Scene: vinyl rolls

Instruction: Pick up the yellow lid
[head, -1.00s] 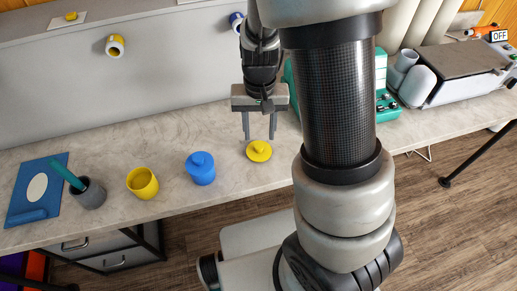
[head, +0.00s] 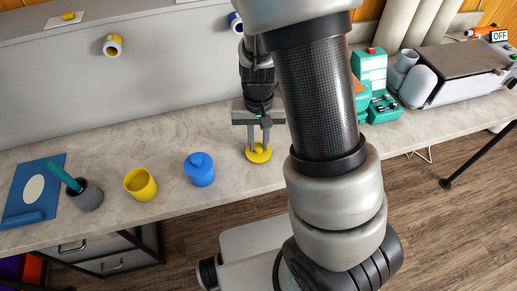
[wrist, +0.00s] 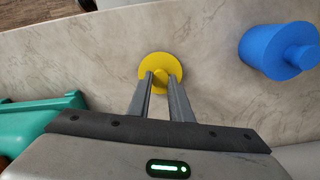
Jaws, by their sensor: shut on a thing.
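The yellow lid (head: 259,154) is a round disc with a small knob, on the counter in the head view. It also shows in the wrist view (wrist: 158,62), flat below the fingertips. My gripper (head: 259,147) is directly above the lid with its fingers pointing down. In the wrist view my gripper (wrist: 162,80) has a finger on each side of the lid's knob, shut on it. The lid appears to rest on the counter; a small gap beneath it cannot be ruled out.
A blue lidded pot (head: 199,169) stands to the left of the lid, then an open yellow cup (head: 141,184) and a grey cup (head: 88,195) with a teal tool. A blue board (head: 30,195) lies at the far left. Teal boxes (head: 372,88) stand behind my arm.

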